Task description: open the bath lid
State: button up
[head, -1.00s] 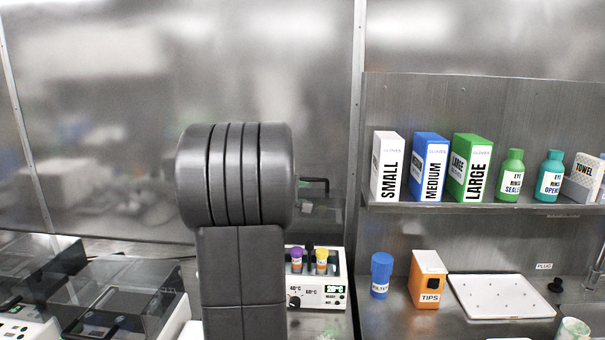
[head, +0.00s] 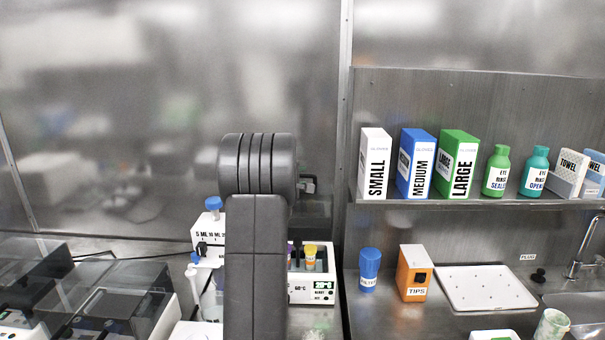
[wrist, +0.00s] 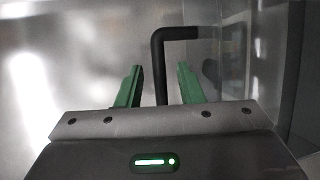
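The bath (head: 300,292) is a white box with a temperature display, partly hidden behind my arm in the head view. Tubes with purple and orange caps stand in it. A clear panel (head: 316,214), seemingly the bath lid, stands raised behind it. In the wrist view a black bent handle (wrist: 160,75) rises between the fingers of my gripper (wrist: 158,74). The green fingers are apart, one on each side of the handle, with gaps showing. In the head view my arm hides most of the gripper.
Dark-lidded machines (head: 110,310) fill the lower left. To the right are a blue filter bottle (head: 369,270), an orange tips box (head: 413,273) and a white tray (head: 485,290). A shelf (head: 440,204) holds glove boxes and bottles.

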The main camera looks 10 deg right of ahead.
jog(key=shift+x, duration=0.85)
grip_shut()
jog(key=shift+f, duration=0.1)
jog(key=shift+s+f, duration=0.1)
